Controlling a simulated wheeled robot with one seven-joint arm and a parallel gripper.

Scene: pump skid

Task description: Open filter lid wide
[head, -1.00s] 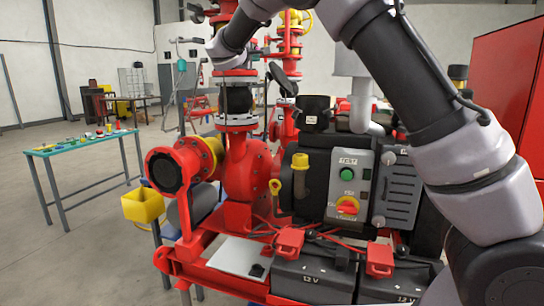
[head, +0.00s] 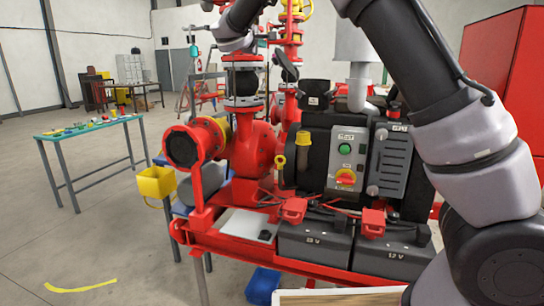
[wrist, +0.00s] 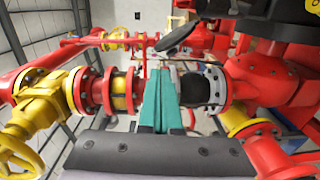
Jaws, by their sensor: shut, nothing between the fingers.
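The filter lid (head: 288,68) looks like a dark round disc, tilted up above and left of the black filter housing (head: 315,98) in the head view. The lid (wrist: 178,37) also shows in the wrist view as a dark tilted disc, above my fingers. A large dark body at the upper right there is probably the housing. My gripper (wrist: 163,103) has teal fingers that are shut and empty, apart from the lid in the picture.
A red valve column (head: 244,125) stands below my wrist. The control panel (head: 346,160) and black batteries (head: 313,240) are in front. A yellow bucket (head: 156,184) hangs at left. A teal-topped table (head: 90,127) stands far left, with open floor between.

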